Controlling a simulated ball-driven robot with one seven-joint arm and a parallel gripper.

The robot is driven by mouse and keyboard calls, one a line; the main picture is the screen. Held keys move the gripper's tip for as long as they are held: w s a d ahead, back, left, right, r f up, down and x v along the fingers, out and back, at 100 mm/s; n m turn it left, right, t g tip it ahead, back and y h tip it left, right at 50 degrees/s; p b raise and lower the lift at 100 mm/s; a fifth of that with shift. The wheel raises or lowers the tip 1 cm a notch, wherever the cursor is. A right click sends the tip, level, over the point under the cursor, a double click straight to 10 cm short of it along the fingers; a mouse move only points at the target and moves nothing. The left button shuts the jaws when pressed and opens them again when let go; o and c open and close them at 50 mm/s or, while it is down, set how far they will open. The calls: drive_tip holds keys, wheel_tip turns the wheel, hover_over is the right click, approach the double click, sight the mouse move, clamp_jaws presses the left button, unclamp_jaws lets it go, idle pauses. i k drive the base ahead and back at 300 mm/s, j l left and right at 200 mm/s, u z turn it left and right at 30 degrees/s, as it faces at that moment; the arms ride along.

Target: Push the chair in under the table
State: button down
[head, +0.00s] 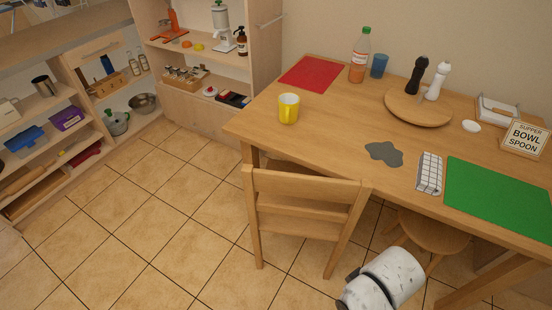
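The wooden chair (305,205) stands upright at the near long side of the wooden table (335,120). Its slatted backrest faces me, and its top rail is close to the table edge in the picture. Most of its seat is hidden behind the backrest and under the tabletop, so I cannot tell how deep the seat reaches. Two chair legs show on the tiled floor. A white, dark-speckled part of my arm is at the bottom right, apart from the chair in the picture. My gripper is not in view.
A round stool (432,232) stands under the table, right of the chair. The tiled floor (150,220) left of the chair is clear. Shelves (50,125) line the left wall. A yellow mug (288,108) and a bottle (360,57) stand on the table.

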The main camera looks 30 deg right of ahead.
sight(294, 199)
drive_tip(key=i+j+z, duration=0.35)
drive_tip(key=j, duration=0.35)
drive_tip(key=i+j+z, duration=0.15)
drive_tip(key=j, duration=0.2)
drive_tip(key=i+j+z, duration=0.2)
drive_tip(key=j, duration=0.2)
drive_tip(key=j+z, duration=0.15)
drive_tip(key=j, duration=0.2)
drive_tip(key=i+j+z, duration=0.2)
drive_tip(key=j, duration=0.8)
drive_tip(key=i+j, duration=0.15)
drive_tip(key=j, duration=0.95)
drive_tip(key=i, duration=0.05)
